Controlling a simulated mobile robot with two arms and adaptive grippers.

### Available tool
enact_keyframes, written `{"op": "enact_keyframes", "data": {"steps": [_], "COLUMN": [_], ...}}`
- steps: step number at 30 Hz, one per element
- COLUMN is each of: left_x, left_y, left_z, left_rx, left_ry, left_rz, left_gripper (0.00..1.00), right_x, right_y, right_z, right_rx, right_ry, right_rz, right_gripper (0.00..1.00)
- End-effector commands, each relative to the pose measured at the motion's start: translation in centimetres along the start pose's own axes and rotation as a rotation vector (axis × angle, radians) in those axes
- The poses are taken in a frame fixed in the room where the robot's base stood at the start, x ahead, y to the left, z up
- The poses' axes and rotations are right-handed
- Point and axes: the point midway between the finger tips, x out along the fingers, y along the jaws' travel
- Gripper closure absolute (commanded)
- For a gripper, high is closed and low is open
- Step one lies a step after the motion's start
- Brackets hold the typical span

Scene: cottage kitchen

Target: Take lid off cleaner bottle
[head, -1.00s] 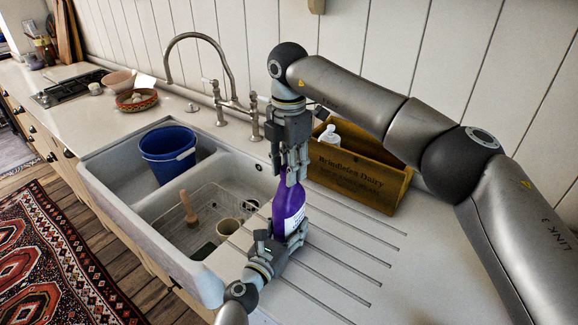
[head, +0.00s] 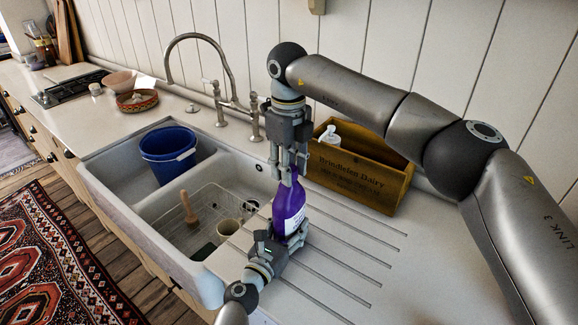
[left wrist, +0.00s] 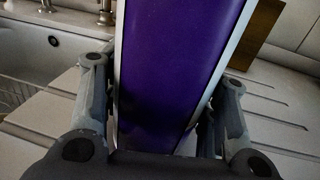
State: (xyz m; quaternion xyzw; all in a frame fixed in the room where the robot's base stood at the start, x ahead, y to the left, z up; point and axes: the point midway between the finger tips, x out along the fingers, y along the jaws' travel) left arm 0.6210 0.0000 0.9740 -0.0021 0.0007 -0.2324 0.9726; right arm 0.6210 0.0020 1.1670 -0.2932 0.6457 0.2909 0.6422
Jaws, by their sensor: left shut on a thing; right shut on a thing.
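The cleaner bottle (head: 289,208) is purple with a white label and stands upright on the draining board beside the sink. It also fills the middle of the left wrist view (left wrist: 178,65). My left gripper (head: 284,238) is shut on the bottle's lower body from the front. My right gripper (head: 286,173) points down from above and is shut on the top of the bottle. Its fingers hide the lid, so I cannot tell whether the lid has turned or come loose.
A wooden crate (head: 352,178) with a white pump bottle (head: 330,135) stands behind, to the right. The tap (head: 222,80) rises behind. The grooved board is clear to the right.

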Motion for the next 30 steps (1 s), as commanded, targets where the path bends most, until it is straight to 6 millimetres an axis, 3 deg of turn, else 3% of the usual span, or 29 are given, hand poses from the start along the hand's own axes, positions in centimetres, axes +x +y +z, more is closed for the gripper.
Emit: {"op": "enact_keyframes", "data": {"steps": [30], "left_x": [-0.01], "left_y": [-0.14], "left_z": [-0.02], "left_rx": [0.002], "left_ry": [0.000], "left_rz": [-0.003], "left_gripper": [1.00], "right_x": [-0.17], "right_y": [-0.08], "right_z": [-0.05], "right_rx": [-1.743], "right_ry": [0.001], "right_rz": [-0.008], "right_gripper": [0.97]}}
